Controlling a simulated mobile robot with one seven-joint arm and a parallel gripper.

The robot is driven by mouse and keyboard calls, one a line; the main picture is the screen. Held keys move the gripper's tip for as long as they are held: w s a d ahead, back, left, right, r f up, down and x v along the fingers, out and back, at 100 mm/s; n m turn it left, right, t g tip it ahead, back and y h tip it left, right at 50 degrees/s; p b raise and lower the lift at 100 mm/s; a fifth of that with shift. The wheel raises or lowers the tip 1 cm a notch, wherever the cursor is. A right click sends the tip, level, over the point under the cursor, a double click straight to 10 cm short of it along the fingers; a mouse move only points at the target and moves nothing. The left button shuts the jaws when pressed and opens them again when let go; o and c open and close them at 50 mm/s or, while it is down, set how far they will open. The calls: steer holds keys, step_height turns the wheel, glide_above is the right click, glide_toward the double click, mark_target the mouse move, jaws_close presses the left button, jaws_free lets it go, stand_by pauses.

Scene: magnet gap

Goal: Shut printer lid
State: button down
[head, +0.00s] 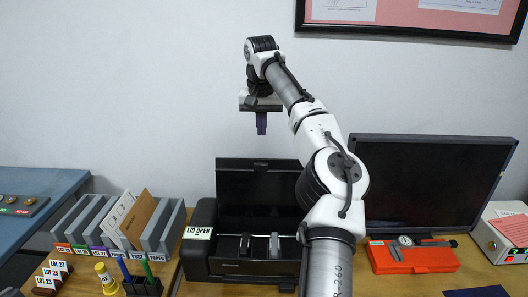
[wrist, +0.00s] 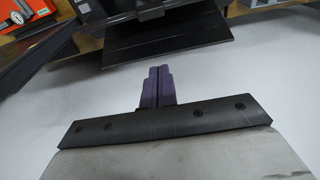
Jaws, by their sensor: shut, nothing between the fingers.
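The black printer (head: 200,240) stands on the wooden desk behind my arm, with a "LID OPEN" label on its left side. Its lid (head: 252,184) is raised and upright at the back, and the tray inside is exposed. My arm hides the printer's right part. My gripper (head: 261,124) is above the lid in the head view, pointing down, with its purple fingers shut and empty. In the wrist view the shut fingers (wrist: 160,74) point toward a dark panel (wrist: 165,48) that looks like the lid, with a visible space between them.
A dark monitor (head: 440,185) stands to the right of the printer. An orange case (head: 420,262) with a caliper lies in front of it. Several file dividers (head: 120,222) and a pen holder (head: 143,284) are to the left. The wall is behind; the air around my gripper looks clear.

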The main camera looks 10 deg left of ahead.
step_height(320, 180, down, 8)
steer(key=s+p, duration=0.2)
steer(key=shift+s+d+p, duration=0.2)
steer(key=shift+s+p, duration=0.05)
steer(key=shift+p, duration=0.1)
steer(key=shift+s+f, duration=0.1)
stand_by(0.5)
